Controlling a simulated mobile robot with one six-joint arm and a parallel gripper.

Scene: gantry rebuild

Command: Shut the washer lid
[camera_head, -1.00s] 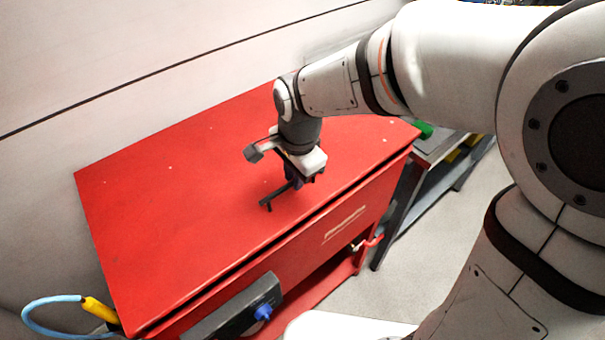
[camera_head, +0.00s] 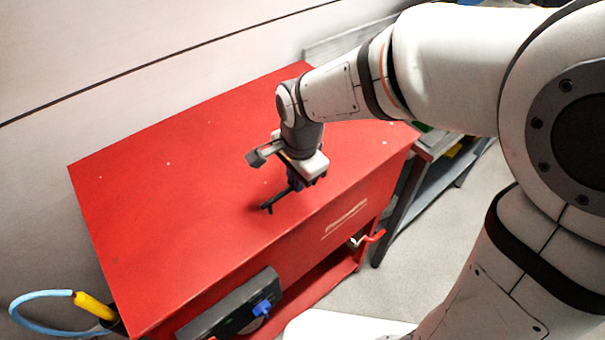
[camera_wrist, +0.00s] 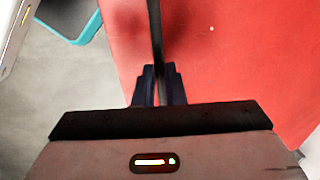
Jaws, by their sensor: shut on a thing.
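The washer is a red box, and its flat red lid (camera_head: 180,190) lies level on top, with no clear gap along the front edge. The lid also fills the right of the wrist view (camera_wrist: 240,60). My gripper (camera_head: 294,184) is over the right part of the lid, pointing down. It is shut on a thin black bar-like tool (camera_head: 269,206), whose bent end is at or just above the lid; I cannot tell whether it touches. In the wrist view the dark fingers (camera_wrist: 158,86) close around this black bar (camera_wrist: 157,35).
A dark panel with a blue knob (camera_head: 263,308) is on the washer's front. A red handle (camera_head: 374,237) sticks out at the front right. A yellow-ended blue hose (camera_head: 45,295) is at left. A grey bench (camera_head: 430,180) stands right; a pale wall is behind.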

